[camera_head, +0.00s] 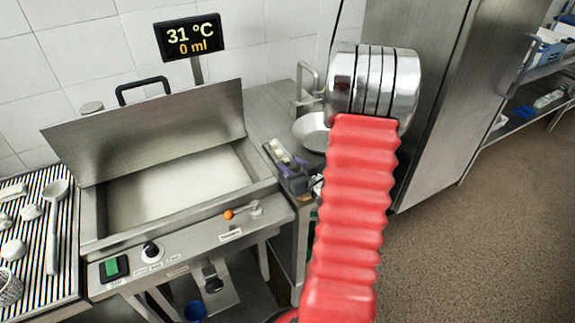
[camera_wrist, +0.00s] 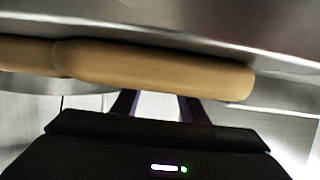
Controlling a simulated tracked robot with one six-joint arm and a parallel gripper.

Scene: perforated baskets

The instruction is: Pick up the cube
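I cannot make out a cube in either view. My gripper (camera_head: 287,165) is a dark body with purple fingers, beside the right end of the steel basin and left of my red arm. In the wrist view, two dark purple fingers (camera_wrist: 158,104) stand apart with a pale gap between them. No held object shows there. A tan, rounded bar (camera_wrist: 160,70) under a steel surface crosses in front of the fingers and hides their tips.
The steel basin (camera_head: 88,222) has a raised lid (camera_head: 150,130) and holds whitish liquid. A striped surface (camera_head: 68,245) at left bears a ladle (camera_head: 54,220) and several pale items. A bowl (camera_head: 312,132) is behind my gripper. A tall steel cabinet (camera_head: 430,110) is at right; open floor (camera_head: 480,240) lies before it.

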